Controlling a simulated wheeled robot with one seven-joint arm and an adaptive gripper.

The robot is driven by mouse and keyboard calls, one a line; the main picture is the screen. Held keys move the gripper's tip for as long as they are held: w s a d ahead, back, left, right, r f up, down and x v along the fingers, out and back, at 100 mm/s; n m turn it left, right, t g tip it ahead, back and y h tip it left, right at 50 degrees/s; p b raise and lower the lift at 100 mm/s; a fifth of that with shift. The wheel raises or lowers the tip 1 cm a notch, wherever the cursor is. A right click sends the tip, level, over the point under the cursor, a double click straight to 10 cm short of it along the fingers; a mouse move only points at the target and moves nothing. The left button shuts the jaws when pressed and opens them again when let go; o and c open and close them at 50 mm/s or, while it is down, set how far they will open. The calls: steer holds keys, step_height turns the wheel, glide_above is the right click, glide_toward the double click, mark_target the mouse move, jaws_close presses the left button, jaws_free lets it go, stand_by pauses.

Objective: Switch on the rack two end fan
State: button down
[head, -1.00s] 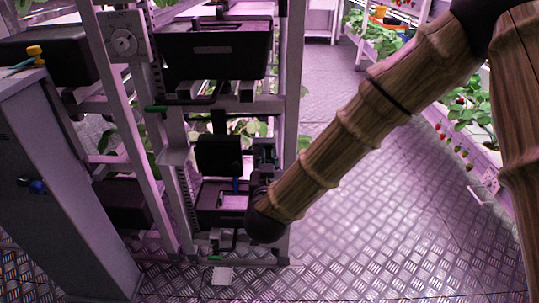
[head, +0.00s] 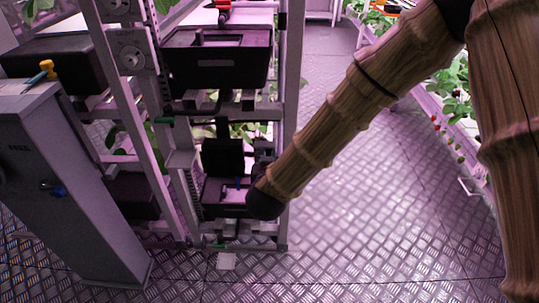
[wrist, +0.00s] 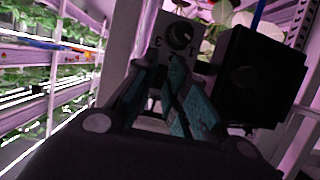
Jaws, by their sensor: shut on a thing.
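In the wrist view a pale plate with a dark round knob (wrist: 180,36) and number marks stands just beyond my gripper (wrist: 168,68). The teal fingers are close together, with their tips over the lower part of the plate. What lies between the tips is hidden, and the knob's face shows above them. In the head view my wooden-looking arm reaches down to the lower right of the rack (head: 281,140), and its dark end hides my gripper. A plate with a round dial (head: 129,60) shows on the rack's left part. I cannot tell which fan the knob serves.
A black box (wrist: 262,75) stands close right of the fingers. Black trays (head: 218,75) fill the rack. The floor (head: 370,200) right of the rack is clear; strawberry plants (head: 455,95) line the right side.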

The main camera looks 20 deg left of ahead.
steer(key=shift+r+g+p, duration=0.4)
steer(key=shift+r+p, duration=0.05)
steer(key=shift+p, duration=0.8)
steer(key=shift+w+f+p, duration=0.1)
steer(key=shift+p, duration=0.5)
steer(key=c, duration=1.4)
jaws_free()
steer(key=shift+c, duration=0.2)
steer(key=v, duration=1.2)
steer(key=shift+r, duration=0.25)
steer(key=shift+a, duration=0.15)
